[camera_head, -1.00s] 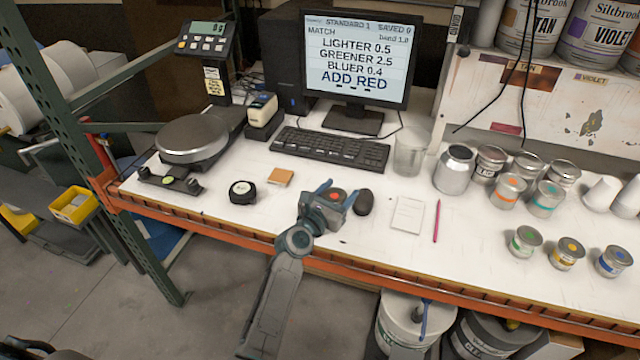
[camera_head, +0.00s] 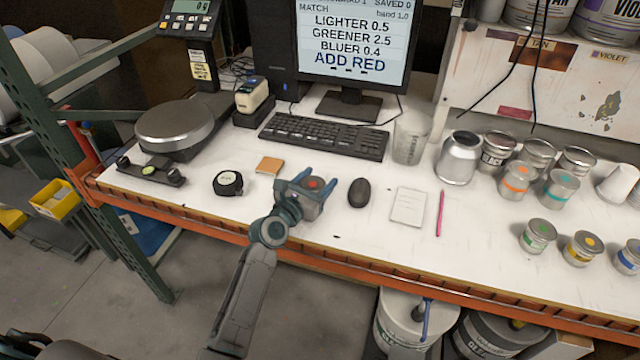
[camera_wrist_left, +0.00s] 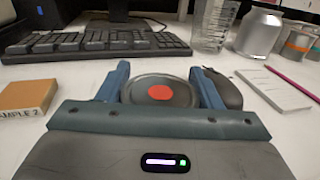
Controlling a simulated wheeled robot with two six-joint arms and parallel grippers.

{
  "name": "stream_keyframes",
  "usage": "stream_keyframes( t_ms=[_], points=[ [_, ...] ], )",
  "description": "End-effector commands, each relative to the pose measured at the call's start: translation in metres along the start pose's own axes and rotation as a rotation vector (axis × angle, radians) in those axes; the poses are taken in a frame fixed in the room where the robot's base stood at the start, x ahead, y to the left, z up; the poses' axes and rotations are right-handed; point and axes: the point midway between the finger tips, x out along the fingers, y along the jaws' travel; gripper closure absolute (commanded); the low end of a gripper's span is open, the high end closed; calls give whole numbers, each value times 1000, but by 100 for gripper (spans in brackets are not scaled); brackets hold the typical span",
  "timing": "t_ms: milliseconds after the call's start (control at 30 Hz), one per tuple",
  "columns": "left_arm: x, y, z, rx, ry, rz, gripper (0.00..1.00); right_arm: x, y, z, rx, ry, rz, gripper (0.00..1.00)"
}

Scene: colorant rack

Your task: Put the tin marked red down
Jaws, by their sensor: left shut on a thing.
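The tin with a red dot on its lid (camera_head: 314,184) is between the fingers of my left gripper (camera_head: 308,186), at the front of the white bench, between the tape measure and the mouse. In the left wrist view the tin's lid and red dot (camera_wrist_left: 160,92) show between the two blue fingers (camera_wrist_left: 162,85), which are shut on its sides. The gripper hides most of the tin's body. I cannot tell whether its base touches the bench. My right gripper is not in view.
A black mouse (camera_head: 359,192) stands close to the right of the tin. A tape measure (camera_head: 228,183) and an orange-brown sample block (camera_head: 270,165) lie to the left. A notepad (camera_head: 408,206) and pink pencil (camera_head: 440,213) lie further right. The keyboard (camera_head: 325,136) is behind.

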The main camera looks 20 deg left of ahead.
Motion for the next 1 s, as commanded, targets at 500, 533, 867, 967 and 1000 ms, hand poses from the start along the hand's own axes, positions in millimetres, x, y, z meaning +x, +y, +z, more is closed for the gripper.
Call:
stream_keyframes(
  t_ms=[500,533,867,967,1000],
  points=[
    [0,0,-3,0,1,0,19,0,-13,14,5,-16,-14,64],
    [0,0,-3,0,1,0,19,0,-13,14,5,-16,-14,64],
    [-22,0,-2,0,3,0,19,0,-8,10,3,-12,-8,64],
    [-44,0,-2,3,3,0,19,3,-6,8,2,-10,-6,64],
    [-53,0,-2,2,3,-1,19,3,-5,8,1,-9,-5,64]
  ],
)
